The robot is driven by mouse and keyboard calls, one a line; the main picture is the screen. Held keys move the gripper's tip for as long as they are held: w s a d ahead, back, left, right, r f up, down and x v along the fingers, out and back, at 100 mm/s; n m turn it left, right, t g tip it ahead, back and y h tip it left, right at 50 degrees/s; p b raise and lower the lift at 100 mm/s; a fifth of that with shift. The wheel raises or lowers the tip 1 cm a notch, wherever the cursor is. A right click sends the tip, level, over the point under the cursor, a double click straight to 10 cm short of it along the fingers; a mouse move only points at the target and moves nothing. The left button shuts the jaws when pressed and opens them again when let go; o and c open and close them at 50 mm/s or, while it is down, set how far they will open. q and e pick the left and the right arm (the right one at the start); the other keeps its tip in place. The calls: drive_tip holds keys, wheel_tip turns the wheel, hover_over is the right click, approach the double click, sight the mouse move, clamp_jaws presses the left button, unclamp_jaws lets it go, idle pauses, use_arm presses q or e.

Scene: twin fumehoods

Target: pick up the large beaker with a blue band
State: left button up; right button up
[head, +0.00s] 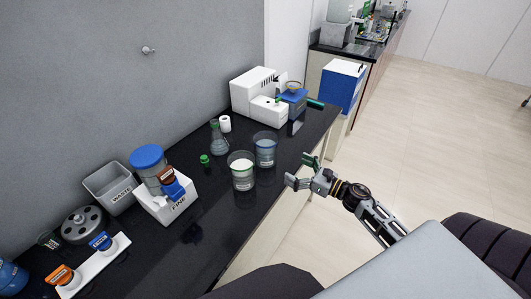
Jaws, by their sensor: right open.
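The large beaker with a blue band (265,149) stands upright on the dark bench near its front edge. A second large beaker (242,172) stands close to its lower left, with pale content and what looks like a greenish band. My right gripper (299,171) is open and empty, off the bench's front edge, to the lower right of the blue-banded beaker and apart from it. My left gripper is not in view.
On the dark bench (222,240), a flask (219,137), a white cup (225,124) and a green cap (205,160) stand left of the beakers. A white instrument (255,93) is behind. A waste bin (109,187) and a white balance-like unit (168,205) stand further left. Open floor lies right.

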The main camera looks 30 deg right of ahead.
sight(275, 157)
drive_tip(key=shift+w, duration=0.1)
idle(0.5)
drive_tip(key=shift+p+x, duration=0.45)
drive_tip(key=shift+x, duration=1.7)
drive_tip(key=shift+p+x, duration=0.4)
drive_tip(key=shift+x, duration=1.7)
drive_tip(key=shift+w+r, duration=0.1)
drive_tip(key=shift+w, duration=0.05)
drive_tip(key=shift+r+p+x, duration=0.2)
drive_tip(key=shift+p+x, duration=0.55)
drive_tip(key=shift+x, duration=1.7)
drive_tip(key=shift+d+f, duration=0.1)
